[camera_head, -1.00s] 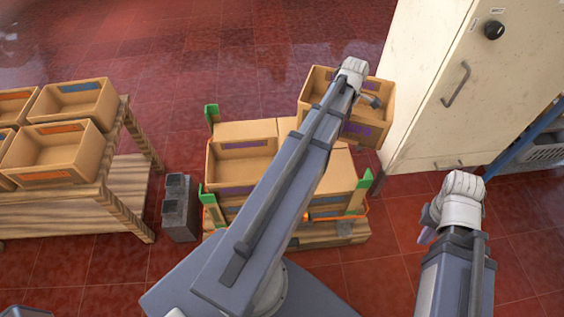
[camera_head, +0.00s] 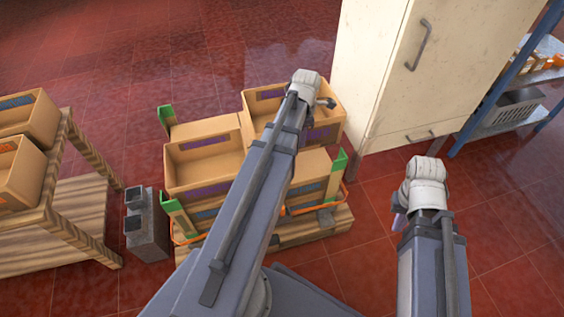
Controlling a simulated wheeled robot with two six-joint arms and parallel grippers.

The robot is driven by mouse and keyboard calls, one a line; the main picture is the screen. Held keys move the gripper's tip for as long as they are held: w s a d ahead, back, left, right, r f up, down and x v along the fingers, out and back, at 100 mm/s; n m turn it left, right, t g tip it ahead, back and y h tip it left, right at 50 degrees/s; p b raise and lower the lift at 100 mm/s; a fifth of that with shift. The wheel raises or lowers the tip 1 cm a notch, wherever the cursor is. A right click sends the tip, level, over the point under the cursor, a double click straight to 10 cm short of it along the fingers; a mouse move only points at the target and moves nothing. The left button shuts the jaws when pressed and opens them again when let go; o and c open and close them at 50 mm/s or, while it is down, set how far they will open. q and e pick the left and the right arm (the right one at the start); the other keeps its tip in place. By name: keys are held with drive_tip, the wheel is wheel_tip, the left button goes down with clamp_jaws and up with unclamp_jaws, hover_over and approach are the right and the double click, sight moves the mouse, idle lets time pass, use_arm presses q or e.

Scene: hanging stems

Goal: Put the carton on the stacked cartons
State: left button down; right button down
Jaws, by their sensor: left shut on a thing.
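The carton (camera_head: 262,101), an open tan box with a purple label, is at the back right of the stack. My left gripper (camera_head: 318,100) is shut on it at its right part, and my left arm hides much of its front. The stacked cartons (camera_head: 178,181) stand on a wooden pallet with green corner posts, an open carton on top at left. The held carton is over the right side of the stack, beside that open carton. I cannot tell whether it touches the cartons below. My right gripper (camera_head: 403,216) is off to the right, away from the stack; its fingers are unclear.
A wooden table (camera_head: 60,205) with more cartons stands at left. Grey blocks (camera_head: 147,225) sit on the floor between it and the pallet (camera_head: 335,222). A cream cabinet (camera_head: 400,70) stands close behind the stack at right, with a blue-framed shelf (camera_head: 490,120) beyond. Red floor is clear at front right.

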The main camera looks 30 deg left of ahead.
sight(300, 152)
use_arm(q)
wheel_tip(300, 152, down, 17)
drive_tip(key=b, duration=1.6)
drive_tip(key=shift+f+b, duration=0.2)
drive_tip(key=shift+b, duration=0.1)
drive_tip(key=c, duration=1)
unclamp_jaws()
drive_tip(key=shift+r, duration=0.2)
wheel_tip(300, 152, up, 12)
drive_tip(key=p, duration=1.2)
